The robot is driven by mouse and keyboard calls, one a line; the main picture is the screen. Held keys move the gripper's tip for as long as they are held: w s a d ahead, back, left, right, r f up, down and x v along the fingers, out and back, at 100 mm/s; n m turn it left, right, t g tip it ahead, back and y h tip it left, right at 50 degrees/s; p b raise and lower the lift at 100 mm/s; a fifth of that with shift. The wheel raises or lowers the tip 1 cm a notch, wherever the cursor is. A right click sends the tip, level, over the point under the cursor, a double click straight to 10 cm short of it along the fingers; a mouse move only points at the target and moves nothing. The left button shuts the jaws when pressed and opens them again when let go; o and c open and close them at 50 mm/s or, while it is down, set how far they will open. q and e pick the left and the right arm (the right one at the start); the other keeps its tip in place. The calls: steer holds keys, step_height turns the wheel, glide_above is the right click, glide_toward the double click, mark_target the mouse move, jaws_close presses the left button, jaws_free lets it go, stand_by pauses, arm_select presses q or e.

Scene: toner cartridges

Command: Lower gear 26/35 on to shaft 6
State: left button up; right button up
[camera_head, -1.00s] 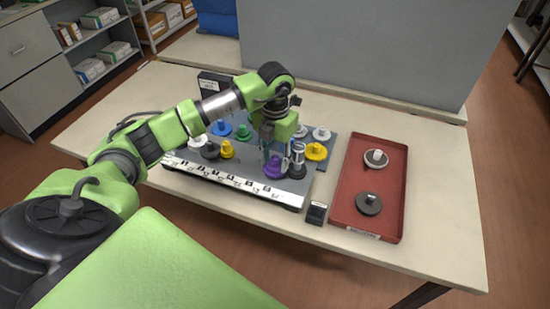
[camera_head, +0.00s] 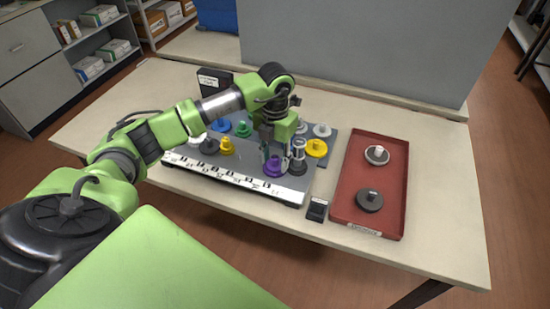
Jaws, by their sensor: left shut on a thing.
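My left gripper (camera_head: 268,149) points down over the front right part of a grey board (camera_head: 247,165). It is shut, its fingers at the hub of a purple gear (camera_head: 274,167). The purple gear is low, close to the board; I cannot tell whether it touches it. A dark gear with a pale upright post (camera_head: 298,158) stands just right of it. The numbers on the gears and shafts are too small to read, and any shaft under the purple gear is hidden. My right gripper is not in view.
A red tray (camera_head: 350,190) at the right holds two gears. A small black block (camera_head: 317,209) sits between board and tray. The table's front is clear.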

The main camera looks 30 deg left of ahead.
mark_target(274, 158)
arm_select(q)
steer(key=o, duration=1.2)
steer(key=shift+w+r, duration=0.1)
steer(key=shift+r, duration=0.15)
steer(key=r, duration=1.1)
steer(key=shift+s+r, duration=0.2)
steer(key=shift+f, duration=0.1)
